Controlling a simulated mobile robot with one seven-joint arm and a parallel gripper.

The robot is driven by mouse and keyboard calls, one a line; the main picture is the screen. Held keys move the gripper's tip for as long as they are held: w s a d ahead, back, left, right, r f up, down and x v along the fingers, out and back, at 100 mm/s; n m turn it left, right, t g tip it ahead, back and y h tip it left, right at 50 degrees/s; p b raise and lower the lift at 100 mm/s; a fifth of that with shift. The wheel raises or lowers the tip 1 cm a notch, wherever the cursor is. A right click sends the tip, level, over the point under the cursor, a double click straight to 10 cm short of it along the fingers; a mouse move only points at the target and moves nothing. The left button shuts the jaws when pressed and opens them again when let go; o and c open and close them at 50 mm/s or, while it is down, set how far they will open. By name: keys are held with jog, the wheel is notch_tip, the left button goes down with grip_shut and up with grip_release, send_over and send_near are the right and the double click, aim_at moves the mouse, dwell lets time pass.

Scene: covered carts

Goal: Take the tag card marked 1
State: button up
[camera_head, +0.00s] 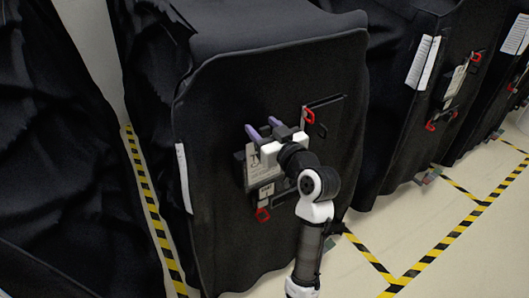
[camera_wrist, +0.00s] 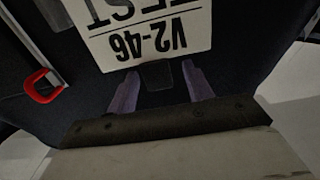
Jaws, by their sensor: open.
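A white tag card (camera_head: 262,168) hangs on the front of the black covered cart, partly hidden by my wrist in the head view. In the wrist view the card (camera_wrist: 150,30) shows upside down and reads "V2-46" and "TEST"; its far part is cut off, and I cannot make out a 1. My gripper (camera_head: 263,127) is open, with two purple fingers apart in front of the cart cover. In the wrist view the gripper (camera_wrist: 160,70) has its fingertips close to the card's near edge, one toward each side. I cannot tell whether they touch it.
Red clips hang on the cover near a slot (camera_head: 307,115) and lower down (camera_head: 262,214); one red clip (camera_wrist: 42,87) shows in the wrist view. Another covered cart (camera_head: 400,110) with tags stands at right. Yellow-black tape (camera_head: 430,255) marks the open floor.

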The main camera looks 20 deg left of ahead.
jog(key=shift+c, duration=0.3)
grip_shut()
jog(key=shift+r, duration=0.1)
